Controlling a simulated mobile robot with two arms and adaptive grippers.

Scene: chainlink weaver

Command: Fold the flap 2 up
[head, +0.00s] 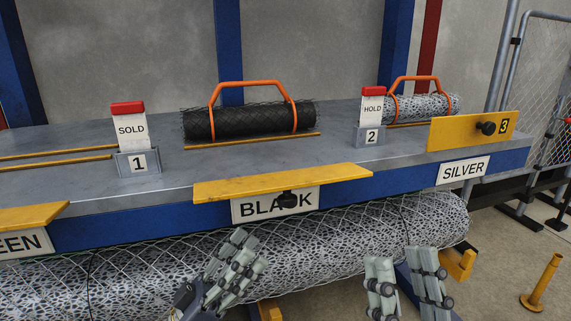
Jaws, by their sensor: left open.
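The middle yellow flap (270,181), above the BLACK label (306,204), lies folded down, roughly flat, at the bench's front edge. Its dark knob (287,200) hangs in front of the label; no number shows on it. My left gripper (246,250) is open and empty, below and slightly left of the knob, in front of the mesh roll. My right gripper (400,256) is open and empty, lower right of the flap, its two fingers apart. Neither gripper touches the flap.
The right flap (470,131), marked 3, stands upright with its knob facing out. The left flap (30,216) lies down. A black mesh roll (225,121) with an orange handle sits behind the middle flap. A large mesh roll (150,270) runs below the bench edge.

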